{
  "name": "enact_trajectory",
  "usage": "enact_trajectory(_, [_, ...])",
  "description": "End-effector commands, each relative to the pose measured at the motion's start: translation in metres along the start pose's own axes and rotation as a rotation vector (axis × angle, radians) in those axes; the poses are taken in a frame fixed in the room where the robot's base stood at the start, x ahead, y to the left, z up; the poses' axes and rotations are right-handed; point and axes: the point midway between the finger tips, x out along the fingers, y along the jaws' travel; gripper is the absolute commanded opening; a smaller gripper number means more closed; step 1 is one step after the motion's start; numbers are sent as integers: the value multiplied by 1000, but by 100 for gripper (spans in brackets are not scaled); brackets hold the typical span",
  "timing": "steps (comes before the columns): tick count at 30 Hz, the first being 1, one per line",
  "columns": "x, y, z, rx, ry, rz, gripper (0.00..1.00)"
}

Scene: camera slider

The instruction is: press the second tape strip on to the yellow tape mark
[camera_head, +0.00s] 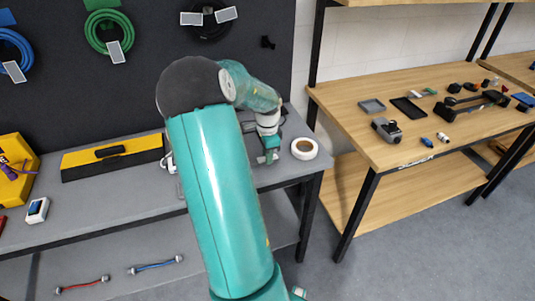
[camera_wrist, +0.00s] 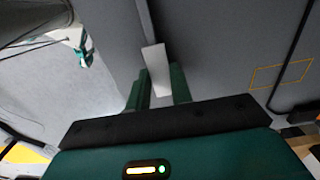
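A short white tape strip (camera_wrist: 157,68) stands between the green fingers of my gripper (camera_wrist: 160,90) in the wrist view. The fingers appear closed on its lower end, and its upper end sticks out past them. A thin yellow rectangle outline, the yellow tape mark (camera_wrist: 282,75), lies on the grey surface to the right, apart from the strip. In the head view my gripper (camera_head: 268,156) is low over the right end of the grey bench (camera_head: 110,205); the strip and the yellow mark cannot be made out there.
A white tape roll (camera_head: 304,148) lies just right of my gripper. A wooden table (camera_head: 340,98) with camera parts stands at right, past a gap. A green and white object (camera_wrist: 82,48) shows in the wrist view.

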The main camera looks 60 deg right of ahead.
Motion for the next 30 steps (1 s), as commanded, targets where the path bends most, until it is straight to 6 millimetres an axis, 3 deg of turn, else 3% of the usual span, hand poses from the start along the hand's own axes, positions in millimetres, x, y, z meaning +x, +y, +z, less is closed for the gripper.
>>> enact_trajectory(1, [0,0,0,0,0,0,16])
enact_trajectory(3, [0,0,0,0,0,0,3])
enact_trajectory(30, [-20,0,0,0,0,0,3])
